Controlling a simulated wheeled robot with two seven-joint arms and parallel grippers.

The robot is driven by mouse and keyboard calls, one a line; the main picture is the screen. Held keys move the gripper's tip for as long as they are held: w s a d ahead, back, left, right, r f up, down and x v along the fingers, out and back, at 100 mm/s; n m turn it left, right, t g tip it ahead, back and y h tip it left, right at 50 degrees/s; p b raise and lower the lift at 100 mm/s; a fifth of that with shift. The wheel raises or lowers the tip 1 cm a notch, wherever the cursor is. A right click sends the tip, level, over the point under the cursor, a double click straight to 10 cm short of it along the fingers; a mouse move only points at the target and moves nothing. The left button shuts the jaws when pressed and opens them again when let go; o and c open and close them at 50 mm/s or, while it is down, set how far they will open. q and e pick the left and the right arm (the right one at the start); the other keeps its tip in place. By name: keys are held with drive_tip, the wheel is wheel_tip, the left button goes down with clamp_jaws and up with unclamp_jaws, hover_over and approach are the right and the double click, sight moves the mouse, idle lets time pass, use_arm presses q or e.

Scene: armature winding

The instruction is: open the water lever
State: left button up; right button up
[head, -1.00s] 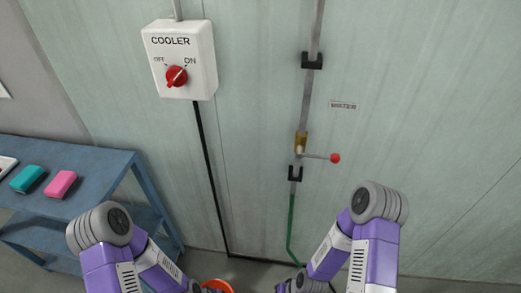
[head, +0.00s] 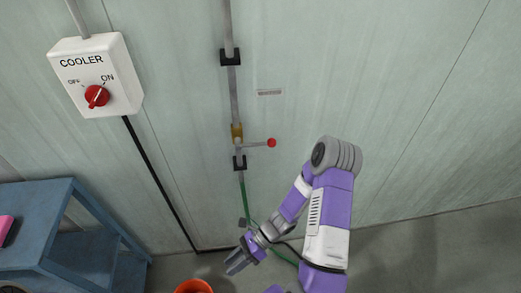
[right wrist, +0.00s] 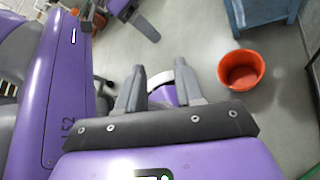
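The water lever (head: 258,143) is a thin rod with a red ball at its end. It sticks out level to the right from a brass valve (head: 237,132) on the vertical wall pipe. My right gripper (head: 236,263) is low, below and apart from the lever. In the right wrist view its two fingers (right wrist: 160,78) are spread with nothing between them. A purple part with a dark finger-like piece at the top of that view may be my left gripper (right wrist: 140,22), cut off by the edge. The left arm does not clearly show in the head view.
A white cooler box (head: 98,72) with a red knob hangs left of the pipe. A green hose (head: 244,195) runs down from the valve. A blue table (head: 40,225) stands at the left. An orange bucket (right wrist: 241,70) is on the floor. The wall right of the lever is clear.

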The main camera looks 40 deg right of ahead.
drive_tip(key=w+d+r+m+t+y+p, duration=0.1)
drive_tip(key=w+d+r+m+t+y, duration=0.1)
drive_tip(key=w+d+r+m+t, duration=0.5)
drive_tip(key=m+t+h+p, duration=0.2)
drive_tip(key=m+t+h, duration=0.5)
drive_tip(key=m+t, duration=0.6)
approach(261, 143)
drive_tip(key=w, duration=0.3)
drive_tip(key=x, duration=0.7)
drive_tip(key=shift+s+a+r, duration=0.1)
drive_tip(key=shift+a+r, duration=0.15)
drive_tip(key=shift+a, duration=0.2)
clamp_jaws()
